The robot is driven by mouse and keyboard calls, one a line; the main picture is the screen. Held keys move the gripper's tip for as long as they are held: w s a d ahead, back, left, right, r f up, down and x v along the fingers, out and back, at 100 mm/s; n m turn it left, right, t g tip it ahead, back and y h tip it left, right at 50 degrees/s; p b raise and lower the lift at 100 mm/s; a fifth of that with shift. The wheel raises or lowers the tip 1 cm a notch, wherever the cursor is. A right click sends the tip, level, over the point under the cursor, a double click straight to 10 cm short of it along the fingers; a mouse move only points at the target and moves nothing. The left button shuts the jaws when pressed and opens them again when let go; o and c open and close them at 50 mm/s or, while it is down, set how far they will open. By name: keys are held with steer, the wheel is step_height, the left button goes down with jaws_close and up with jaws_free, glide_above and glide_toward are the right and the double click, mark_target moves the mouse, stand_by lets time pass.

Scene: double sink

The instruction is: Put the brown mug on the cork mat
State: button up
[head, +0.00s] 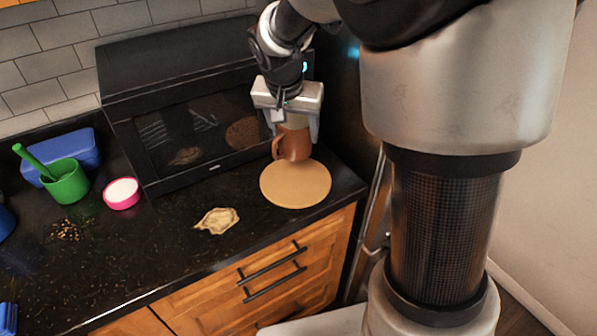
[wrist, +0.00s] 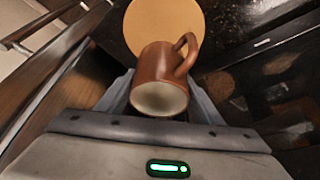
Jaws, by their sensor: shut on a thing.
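The brown mug (head: 293,145) is held between the fingers of my gripper (head: 292,125), at the back edge of the cork mat in the head view. In the wrist view the mug (wrist: 163,75) shows its pale inside, with its handle to the right. The round tan cork mat (head: 296,188) lies flat on the dark counter near its right front corner. It also shows beyond the mug in the wrist view (wrist: 140,25). My gripper is shut on the mug. I cannot tell whether the mug's base touches the mat.
A black glass-fronted appliance (head: 185,115) stands close behind and left of the mat. A crumpled tan scrap (head: 217,220) lies left of the mat. A pink bowl (head: 122,194), a green cup (head: 65,182) and a blue container (head: 80,150) stand farther left.

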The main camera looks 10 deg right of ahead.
step_height(320, 180, down, 9)
steer(key=shift+f+b, duration=0.1)
steer(key=shift+b, duration=0.3)
steer(key=shift+f, duration=0.15)
steer(key=o, duration=1.3)
